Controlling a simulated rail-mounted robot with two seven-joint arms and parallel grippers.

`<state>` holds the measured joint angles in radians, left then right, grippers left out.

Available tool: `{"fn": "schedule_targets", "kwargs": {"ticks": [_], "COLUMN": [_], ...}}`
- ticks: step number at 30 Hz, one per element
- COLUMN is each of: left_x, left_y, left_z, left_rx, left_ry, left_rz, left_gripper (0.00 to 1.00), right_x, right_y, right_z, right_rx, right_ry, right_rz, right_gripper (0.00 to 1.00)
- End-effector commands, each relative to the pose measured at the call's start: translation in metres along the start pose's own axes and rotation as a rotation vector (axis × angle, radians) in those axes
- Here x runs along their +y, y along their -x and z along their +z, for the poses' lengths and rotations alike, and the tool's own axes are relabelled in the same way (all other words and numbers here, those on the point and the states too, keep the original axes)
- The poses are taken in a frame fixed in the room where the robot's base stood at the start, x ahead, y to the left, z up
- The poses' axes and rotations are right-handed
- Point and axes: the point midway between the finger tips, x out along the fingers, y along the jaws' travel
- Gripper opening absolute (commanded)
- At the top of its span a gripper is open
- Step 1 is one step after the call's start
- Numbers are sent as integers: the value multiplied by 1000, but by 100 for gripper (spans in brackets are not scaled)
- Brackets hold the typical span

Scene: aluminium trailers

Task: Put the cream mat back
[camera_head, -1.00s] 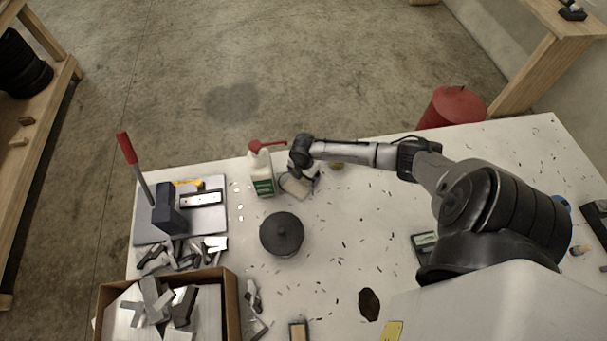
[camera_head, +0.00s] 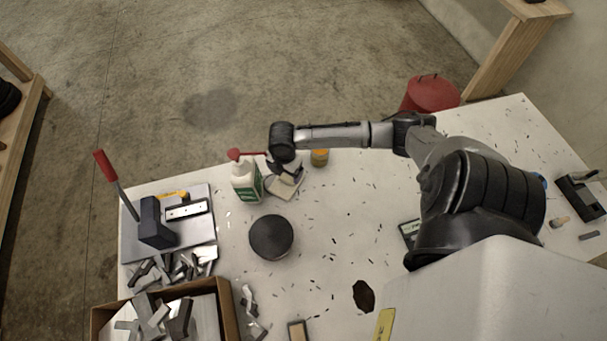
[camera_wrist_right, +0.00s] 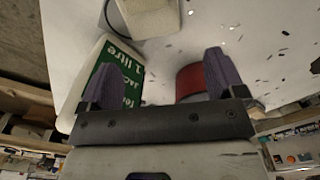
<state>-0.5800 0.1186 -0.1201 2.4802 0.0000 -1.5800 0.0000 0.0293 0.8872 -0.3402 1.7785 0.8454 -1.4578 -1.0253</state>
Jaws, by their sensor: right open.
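A cream, flat piece (camera_head: 287,190), which looks like the cream mat, lies on the white table just below my right gripper (camera_head: 284,170), partly hidden by it. A cream block-like shape (camera_wrist_right: 150,14) also shows at the top of the right wrist view; I cannot tell whether it is the same piece. My right gripper (camera_wrist_right: 162,80) is open, its two purple-grey fingers apart. It points down beside a white bottle (camera_head: 246,182) with a green label, which stands left in the right wrist view (camera_wrist_right: 88,75). A red thing (camera_wrist_right: 190,82) shows behind the fingers. My left gripper is out of view.
A dark round pot-like object (camera_head: 271,237) stands in front of the gripper. An orange-topped jar (camera_head: 319,157) is to its right. At left are a lever press (camera_head: 152,222), metal offcuts and a cardboard box (camera_head: 228,310). The table's middle is mostly clear, with scattered chips.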

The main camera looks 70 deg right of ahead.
Motion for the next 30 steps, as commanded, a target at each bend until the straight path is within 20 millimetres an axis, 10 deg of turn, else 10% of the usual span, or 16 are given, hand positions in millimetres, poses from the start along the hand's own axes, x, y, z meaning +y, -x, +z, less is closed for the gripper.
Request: {"fn": "schedule_targets", "kwargs": {"ticks": [6,12,21,30], "left_x": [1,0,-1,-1], "left_y": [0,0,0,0], "left_z": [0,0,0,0], "left_rx": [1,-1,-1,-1], "left_ry": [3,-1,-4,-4], "left_rz": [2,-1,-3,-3], "left_gripper": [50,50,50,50], "right_x": [-79,-139,-186,-193], "right_y": [-24,-2,40,47], "right_z": [-108,-165,-175,-172], "right_rx": [100,185,228,228], "right_ry": [-246,-635,-1136,-1224], "right_rz": [55,126,204,221], "right_gripper": [89,89,89,89]}}
